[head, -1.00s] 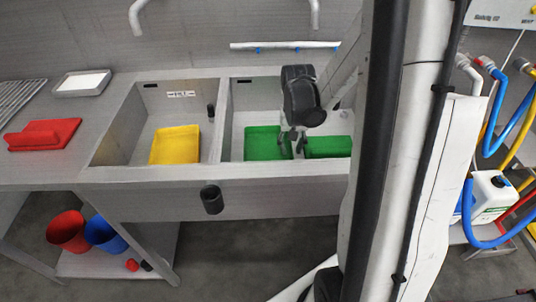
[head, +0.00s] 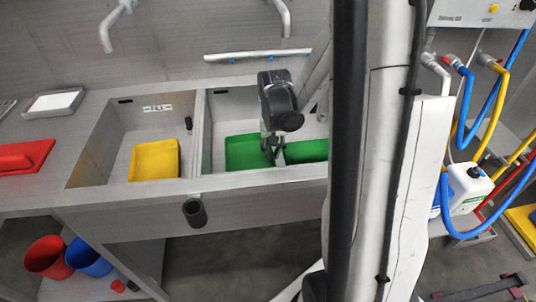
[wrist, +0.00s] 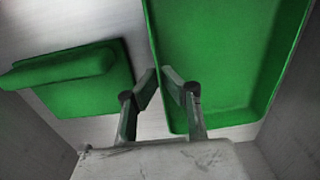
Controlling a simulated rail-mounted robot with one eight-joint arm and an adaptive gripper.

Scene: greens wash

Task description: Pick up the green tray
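In the wrist view a green tray (wrist: 225,50) with a raised rim fills the upper right. The two fingertips of my gripper (wrist: 160,76) are close together at its left rim, with a narrow gap at the rim; whether they touch it is unclear. In the head view my gripper (head: 269,150) points down into the right sink basin. It is between two green shapes, a left one (head: 242,152) and a right one (head: 306,150). I cannot tell for certain there which is the tray. My column partly cuts off the right side.
A green pad with a raised bar (wrist: 100,95) lies left of the tray in the wrist view. The left basin holds a yellow tray (head: 154,160). A divider (head: 199,135) separates the basins. A red item (head: 22,157) and a white-topped tray (head: 53,102) are on the left counter.

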